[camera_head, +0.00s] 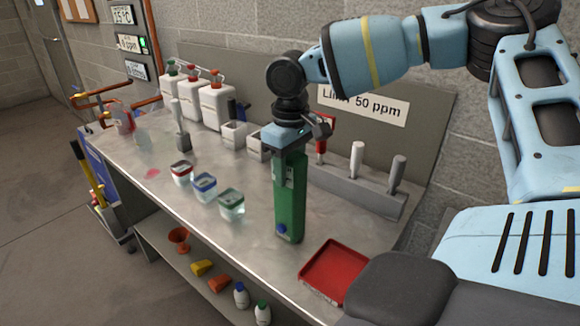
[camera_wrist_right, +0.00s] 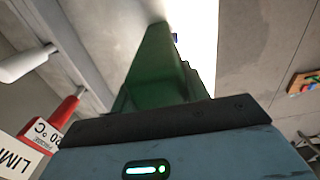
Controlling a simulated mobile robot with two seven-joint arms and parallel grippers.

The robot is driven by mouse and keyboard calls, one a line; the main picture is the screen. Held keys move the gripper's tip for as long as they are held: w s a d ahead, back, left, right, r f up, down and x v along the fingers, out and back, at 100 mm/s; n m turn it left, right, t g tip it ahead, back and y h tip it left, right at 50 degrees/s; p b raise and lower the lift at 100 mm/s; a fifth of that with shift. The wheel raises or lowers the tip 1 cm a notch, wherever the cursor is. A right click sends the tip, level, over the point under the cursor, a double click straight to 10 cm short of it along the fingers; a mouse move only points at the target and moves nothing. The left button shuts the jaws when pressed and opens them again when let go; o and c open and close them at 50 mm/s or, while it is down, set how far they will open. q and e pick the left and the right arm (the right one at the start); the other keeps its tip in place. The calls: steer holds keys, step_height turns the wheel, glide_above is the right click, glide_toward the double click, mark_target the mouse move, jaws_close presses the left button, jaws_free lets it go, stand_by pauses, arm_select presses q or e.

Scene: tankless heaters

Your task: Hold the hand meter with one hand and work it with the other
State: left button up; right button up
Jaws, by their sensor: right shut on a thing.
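The green hand meter (camera_head: 290,200) is a long, box-shaped tool with a blue part near its lower end. My right gripper (camera_head: 291,150) is shut on its upper end, and the meter hangs nearly upright below it over the bench. I cannot tell whether its lower end touches the bench top. In the right wrist view the green body (camera_wrist_right: 155,65) stretches away from the gripper, whose fingertips are hidden there. The gripper covers the meter's top in the head view. My left gripper is not in view.
The steel bench (camera_head: 150,205) holds lidded tubs (camera_head: 204,187), white jugs (camera_head: 215,103) and a grey rack (camera_head: 345,184) with upright handles behind the meter. A red tray (camera_head: 334,268) lies at the front right.

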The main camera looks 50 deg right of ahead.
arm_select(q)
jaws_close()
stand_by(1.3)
